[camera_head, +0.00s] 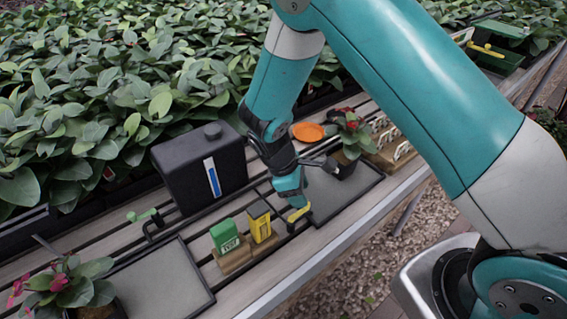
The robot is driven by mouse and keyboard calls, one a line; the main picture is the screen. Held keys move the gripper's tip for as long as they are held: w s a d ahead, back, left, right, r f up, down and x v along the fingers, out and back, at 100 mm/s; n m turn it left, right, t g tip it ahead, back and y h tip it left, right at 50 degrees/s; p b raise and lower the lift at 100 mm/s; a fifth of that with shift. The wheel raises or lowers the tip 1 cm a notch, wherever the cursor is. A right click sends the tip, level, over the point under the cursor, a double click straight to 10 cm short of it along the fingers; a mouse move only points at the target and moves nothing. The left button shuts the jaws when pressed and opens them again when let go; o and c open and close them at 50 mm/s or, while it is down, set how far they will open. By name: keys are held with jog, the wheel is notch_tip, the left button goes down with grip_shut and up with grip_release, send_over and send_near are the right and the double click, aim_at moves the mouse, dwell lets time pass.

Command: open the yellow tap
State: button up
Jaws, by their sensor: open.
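The yellow tap (299,213) shows as a small yellow lever on a dark body, on the slatted bench between the seed packets and the right-hand tray. My gripper (291,192) points down just above and behind the lever. It is open, with nothing visibly held. My gripper hides part of the tap, and I cannot tell whether its fingertips touch the lever.
A black tank (200,166) stands behind a green-handled tap (143,215). Green (226,236) and yellow (260,222) packets stand in a wooden holder. Dark trays (165,283) flank them.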

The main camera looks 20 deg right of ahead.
jog(key=v, duration=1.4)
jog(key=shift+b, duration=0.45)
